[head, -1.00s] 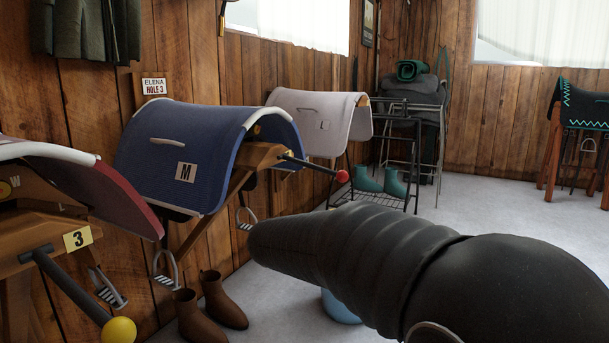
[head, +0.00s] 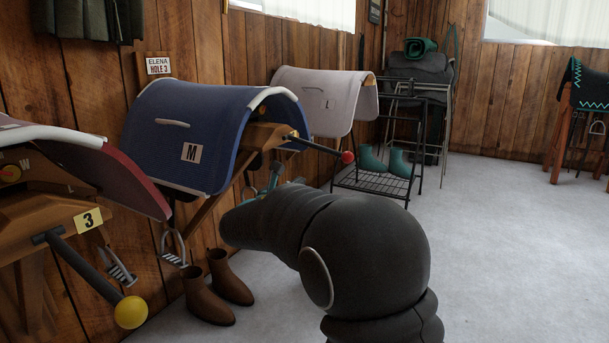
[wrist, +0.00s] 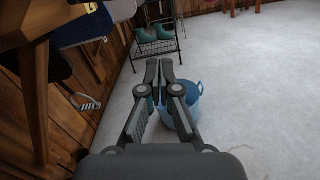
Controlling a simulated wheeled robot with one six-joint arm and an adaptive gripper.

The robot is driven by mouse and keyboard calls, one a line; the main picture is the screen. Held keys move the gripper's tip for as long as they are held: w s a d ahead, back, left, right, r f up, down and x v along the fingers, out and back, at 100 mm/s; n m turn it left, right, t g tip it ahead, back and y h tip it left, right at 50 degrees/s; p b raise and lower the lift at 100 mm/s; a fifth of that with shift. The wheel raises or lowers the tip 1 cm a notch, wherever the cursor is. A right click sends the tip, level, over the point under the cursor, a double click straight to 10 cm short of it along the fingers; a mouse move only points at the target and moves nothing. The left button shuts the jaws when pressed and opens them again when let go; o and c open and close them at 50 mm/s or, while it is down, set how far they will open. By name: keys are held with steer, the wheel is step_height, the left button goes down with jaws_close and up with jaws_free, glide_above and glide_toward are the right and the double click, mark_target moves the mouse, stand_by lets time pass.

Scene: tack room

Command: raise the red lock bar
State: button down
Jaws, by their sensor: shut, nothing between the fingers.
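The red lock bar is a dark rod with a red ball knob (head: 348,157). It sticks out to the right and slightly down from the wooden rack (head: 262,138) under the blue pad marked M (head: 205,125). My gripper (wrist: 165,64) shows in the wrist view, its two fingers together with nothing between them, pointing out over the floor.
A rack with a yellow-knobbed bar (head: 131,312) and tag 3 stands at left. Brown boots (head: 208,292) are on the floor. A blue bucket (wrist: 184,117) stands beyond my fingers. Teal boots (head: 385,160) sit on a wire shelf. Floor at right is clear.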

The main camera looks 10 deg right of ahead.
mark_target(318, 147)
steer(key=w+d+r, duration=0.4)
steer(key=w+d, duration=0.2)
steer(key=w, duration=0.1)
steer(key=shift+w+d+p, duration=0.15)
steer(key=shift+p, duration=0.2)
steer(key=shift+r, duration=0.1)
steer(key=shift+d, duration=0.1)
